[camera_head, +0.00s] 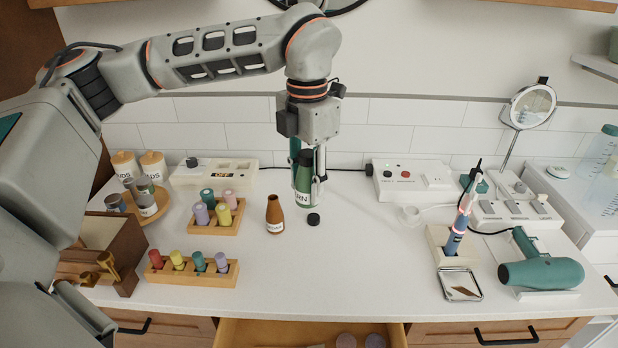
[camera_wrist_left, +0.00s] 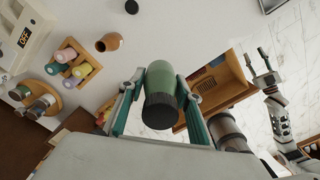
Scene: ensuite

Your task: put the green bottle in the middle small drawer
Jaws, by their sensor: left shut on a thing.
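The green bottle (camera_head: 305,182) is upright over the back middle of the counter, with a white label partly hidden. My left gripper (camera_head: 308,178) comes down from above and is shut on it. I cannot tell whether its base touches the counter. In the left wrist view the green bottle (camera_wrist_left: 161,85) sits between the fingers, dark end towards the camera. A wooden drawer (camera_head: 270,333) stands open below the front edge; it also shows in the left wrist view (camera_wrist_left: 237,88). My right gripper (camera_wrist_left: 257,62) appears open and empty beyond the drawer.
A black cap (camera_head: 313,219) and a brown bottle (camera_head: 275,215) are close to the green bottle. Wooden racks of coloured bottles (camera_head: 192,275) stand left. A toothbrush holder (camera_head: 440,243), small tray (camera_head: 460,285) and green hair dryer (camera_head: 540,272) stand right. The front middle counter is clear.

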